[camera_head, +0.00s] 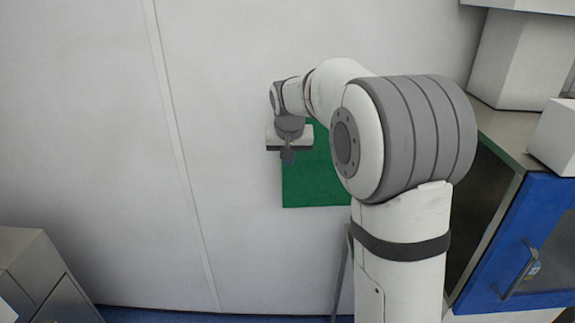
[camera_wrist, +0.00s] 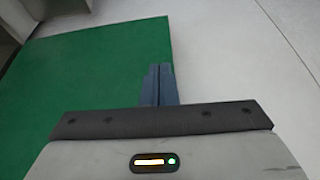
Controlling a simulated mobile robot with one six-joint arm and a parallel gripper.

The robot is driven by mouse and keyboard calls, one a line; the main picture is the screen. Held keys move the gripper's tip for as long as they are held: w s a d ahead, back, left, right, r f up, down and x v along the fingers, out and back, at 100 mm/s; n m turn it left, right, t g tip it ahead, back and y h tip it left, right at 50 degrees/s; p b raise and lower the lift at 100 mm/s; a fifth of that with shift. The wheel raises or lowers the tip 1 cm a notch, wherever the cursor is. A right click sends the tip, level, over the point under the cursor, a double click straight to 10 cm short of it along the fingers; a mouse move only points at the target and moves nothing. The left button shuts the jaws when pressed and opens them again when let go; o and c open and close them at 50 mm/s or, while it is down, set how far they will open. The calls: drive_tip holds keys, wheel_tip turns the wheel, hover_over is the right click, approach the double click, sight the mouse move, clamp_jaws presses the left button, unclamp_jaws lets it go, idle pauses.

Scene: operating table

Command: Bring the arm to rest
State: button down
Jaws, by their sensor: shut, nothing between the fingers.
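My gripper (camera_head: 288,155) is at the end of my bent arm, left of the large grey joint in the head view. It is in front of a green rectangular surface (camera_head: 310,190) and overlaps its left part. In the wrist view my gripper (camera_wrist: 160,72) shows its two dark fingers together with nothing between them. The green surface (camera_wrist: 90,75) fills the left and middle of that view, and the fingertips are over its right edge. I cannot tell how far the fingers are from it.
A cabinet with a blue-framed door (camera_head: 490,262) and a handle stands at the right, with white boxes (camera_head: 520,60) above. A grey metal cabinet (camera_head: 40,270) is at the lower left. The pale surface (camera_head: 90,130) left of my arm is clear.

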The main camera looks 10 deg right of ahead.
drive_tip(key=v, duration=0.6)
drive_tip(key=s+f, duration=0.3)
drive_tip(key=s, duration=0.7)
drive_tip(key=s+d+f+n+g, duration=0.1)
drive_tip(key=s+f, duration=0.3)
drive_tip(key=s, duration=0.6)
drive_tip(key=s+d+f+n, duration=0.1)
drive_tip(key=s+f, duration=0.3)
drive_tip(key=s, duration=0.6)
drive_tip(key=shift+s+g+y, duration=0.3)
drive_tip(key=shift+y, duration=0.1)
